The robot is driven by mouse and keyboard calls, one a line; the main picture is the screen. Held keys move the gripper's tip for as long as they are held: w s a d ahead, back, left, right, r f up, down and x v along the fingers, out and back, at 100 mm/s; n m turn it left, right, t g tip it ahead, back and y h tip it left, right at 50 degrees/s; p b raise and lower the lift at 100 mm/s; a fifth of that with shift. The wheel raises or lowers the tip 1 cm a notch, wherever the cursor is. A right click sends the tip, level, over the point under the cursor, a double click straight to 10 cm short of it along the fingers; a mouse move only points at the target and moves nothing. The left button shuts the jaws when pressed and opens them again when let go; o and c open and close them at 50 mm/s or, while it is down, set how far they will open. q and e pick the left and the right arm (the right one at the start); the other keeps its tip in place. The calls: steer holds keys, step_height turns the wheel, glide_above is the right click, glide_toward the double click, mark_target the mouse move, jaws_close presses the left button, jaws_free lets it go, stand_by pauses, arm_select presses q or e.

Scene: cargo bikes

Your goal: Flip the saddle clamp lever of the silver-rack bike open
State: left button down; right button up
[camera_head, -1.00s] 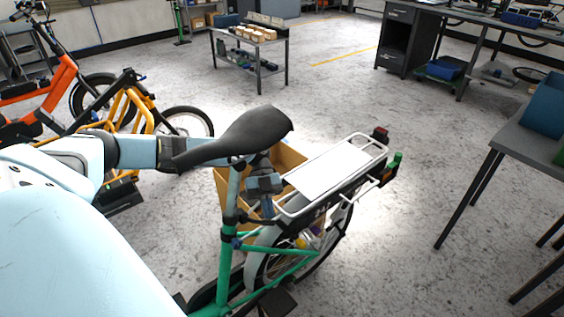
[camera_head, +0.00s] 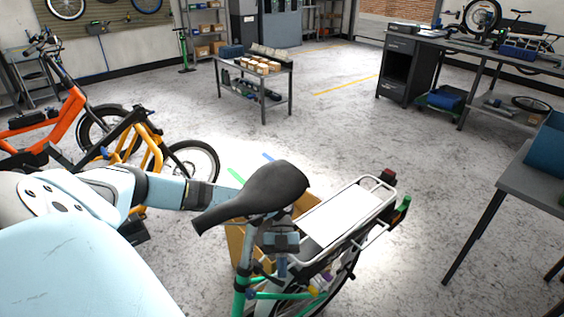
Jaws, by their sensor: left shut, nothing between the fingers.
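The silver-rack bike has a black saddle (camera_head: 258,196) and a pale silver rear rack (camera_head: 384,194) with a white top. Its seat post (camera_head: 248,246) runs down to a dark clamp collar on the green frame. A small blue piece (camera_head: 251,293), apparently the saddle clamp lever, shows low beside the collar; its exact position is hard to tell. My left arm comes in from the left and passes behind the saddle. My left gripper (camera_head: 282,268) points down between the seat post and the rack, shut and empty, partly hidden. My right gripper is out of view.
A cardboard box (camera_head: 237,240) stands behind the seat post. An orange bike (camera_head: 50,125) and a yellow-framed bike (camera_head: 150,150) stand at left. A grey table (camera_head: 545,180) is at the right. The floor behind the bike is mostly open.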

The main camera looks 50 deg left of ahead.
arm_select(q)
steer(key=shift+s+d+r+g+p, duration=0.2)
steer(key=shift+s+g+p, duration=0.15)
steer(key=shift+p, duration=0.25)
steer(key=shift+s+d+m+g+y+p, duration=0.15)
steer(key=shift+s+m+g+y+p, duration=0.35)
steer(key=shift+m, duration=0.4)
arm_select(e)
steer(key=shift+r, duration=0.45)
arm_select(q)
steer(key=shift+s, duration=0.2)
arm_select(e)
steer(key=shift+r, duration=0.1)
arm_select(q)
steer(key=shift+s+a, duration=0.1)
steer(key=shift+a, duration=0.65)
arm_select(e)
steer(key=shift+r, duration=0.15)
arm_select(q)
steer(key=v, duration=1.3)
steer(key=shift+a+r, duration=0.3)
steer(key=shift+a, duration=0.05)
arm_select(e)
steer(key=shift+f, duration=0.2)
